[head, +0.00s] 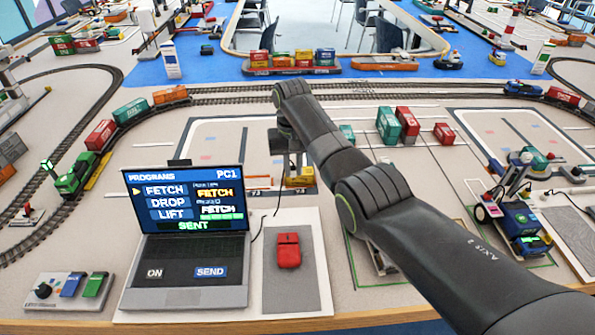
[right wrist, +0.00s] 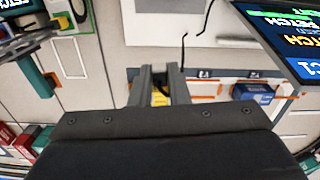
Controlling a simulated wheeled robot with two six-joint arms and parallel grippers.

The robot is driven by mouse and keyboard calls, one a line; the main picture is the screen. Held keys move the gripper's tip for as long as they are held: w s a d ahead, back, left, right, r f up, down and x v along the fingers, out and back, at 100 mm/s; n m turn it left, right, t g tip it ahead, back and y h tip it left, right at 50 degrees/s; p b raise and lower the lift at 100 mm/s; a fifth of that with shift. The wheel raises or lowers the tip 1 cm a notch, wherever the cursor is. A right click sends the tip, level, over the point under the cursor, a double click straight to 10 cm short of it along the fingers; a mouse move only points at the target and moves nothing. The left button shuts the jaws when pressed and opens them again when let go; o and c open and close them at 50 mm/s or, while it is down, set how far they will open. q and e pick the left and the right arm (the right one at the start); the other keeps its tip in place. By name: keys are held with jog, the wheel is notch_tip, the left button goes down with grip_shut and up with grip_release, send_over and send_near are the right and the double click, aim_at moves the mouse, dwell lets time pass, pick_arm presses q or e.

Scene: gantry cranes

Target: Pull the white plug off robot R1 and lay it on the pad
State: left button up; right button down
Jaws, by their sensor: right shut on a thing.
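My right gripper (head: 290,145) is out over the middle of the table, behind and right of the laptop. The white plug is mostly hidden between the fingers. A small yellow machine (head: 302,177) stands just below the gripper; I cannot read whether it is R1. Yellow also shows between the fingers in the wrist view. The grey pad (head: 273,297) lies at the front, right of the laptop, with a red mouse (head: 288,251) on it. My left gripper is not in view.
The laptop (head: 188,240) stands open at front left, with a button box (head: 68,291) beside it. A blue wheeled machine (head: 520,222) stands at the right. Containers (head: 397,125), tracks and a train (head: 75,178) lie farther back. The black cable (head: 262,222) runs beside the laptop.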

jog(key=shift+f+b, duration=0.6)
jog(key=shift+f, duration=0.85)
jog(key=b, duration=0.3)
send_near(294, 216)
jog(key=shift+f+b, duration=2.75)
jog(key=shift+b, duration=0.05)
jog(key=shift+f+b, duration=0.45)
jog(key=shift+f, duration=0.1)
jog(key=c, duration=1.3)
grip_release()
